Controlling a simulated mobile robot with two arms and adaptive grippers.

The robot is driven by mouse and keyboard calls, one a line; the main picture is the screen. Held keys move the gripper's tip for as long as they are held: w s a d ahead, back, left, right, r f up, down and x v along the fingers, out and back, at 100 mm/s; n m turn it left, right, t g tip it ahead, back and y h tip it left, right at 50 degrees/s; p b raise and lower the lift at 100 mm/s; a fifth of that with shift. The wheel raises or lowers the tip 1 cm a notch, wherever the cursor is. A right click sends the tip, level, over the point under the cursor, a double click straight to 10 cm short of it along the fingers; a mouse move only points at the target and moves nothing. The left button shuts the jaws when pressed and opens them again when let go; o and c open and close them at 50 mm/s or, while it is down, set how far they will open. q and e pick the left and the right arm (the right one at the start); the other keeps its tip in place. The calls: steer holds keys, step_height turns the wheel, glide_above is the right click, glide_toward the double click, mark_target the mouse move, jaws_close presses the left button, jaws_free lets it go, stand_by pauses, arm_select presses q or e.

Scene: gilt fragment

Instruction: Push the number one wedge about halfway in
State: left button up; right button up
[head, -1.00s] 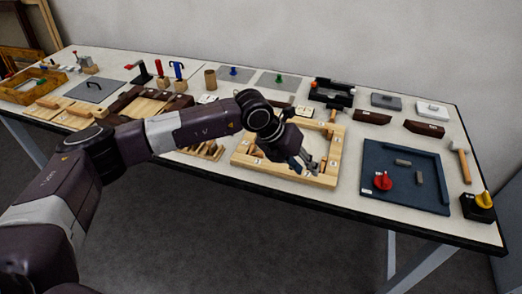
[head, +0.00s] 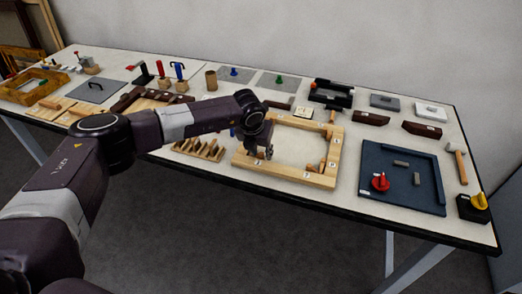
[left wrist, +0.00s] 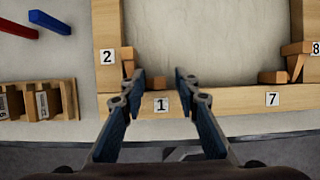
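The light wooden frame (head: 318,179) lies on the table. In the left wrist view its near bar (left wrist: 230,100) carries labels 1 and 7. By the left corner, a small wooden wedge (left wrist: 128,56) shows beside label 2. My right gripper is out of view.
Other wedges stand by label 7 (left wrist: 272,77) and label 8 (left wrist: 296,48). A slotted wooden rack (head: 200,149) is left of the frame. A blue tray (head: 405,190) with a red knob is to the right. The frame's middle is bare.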

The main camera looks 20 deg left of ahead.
arm_select(q)
steer(key=shift+c, duration=0.6)
jaws_close()
